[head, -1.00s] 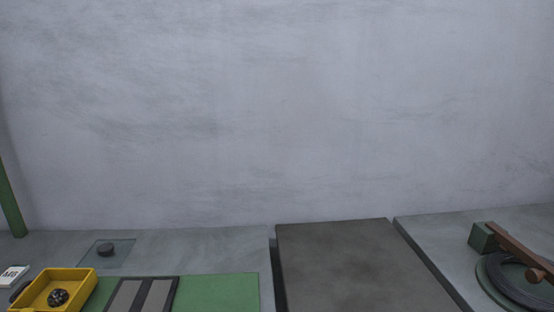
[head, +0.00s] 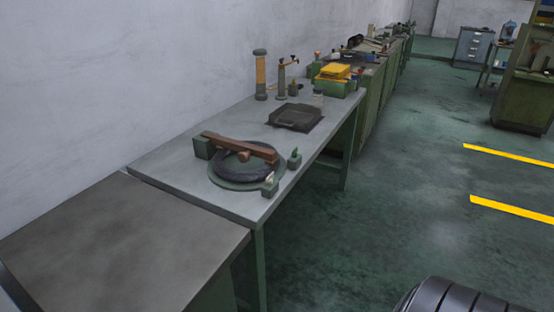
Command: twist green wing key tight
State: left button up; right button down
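A round dark coil or ring (head: 244,166) lies on a green round base on the grey workbench, with a brown wooden bar (head: 240,147) across it. A green block (head: 203,147) sits at the bar's left end. Two small green pieces stand at the right side of the round base: one at its right edge (head: 294,159) and one at its front (head: 270,184). Either may be the wing key, but they are too small to tell. Neither of my grippers is in view.
A black tray (head: 296,117), an orange-brown cylinder (head: 260,75) and a yellow bin (head: 335,71) stand farther along the workbench (head: 187,184). A dark-topped table (head: 110,240) is at the near left. The green floor (head: 390,200) to the right is open, with yellow stripes.

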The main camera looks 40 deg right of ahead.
aim_at(294, 154)
jog(key=z, duration=1.1)
jog(key=i+l+u, duration=0.15)
jog(key=l, duration=0.2)
jog(key=i, duration=0.05)
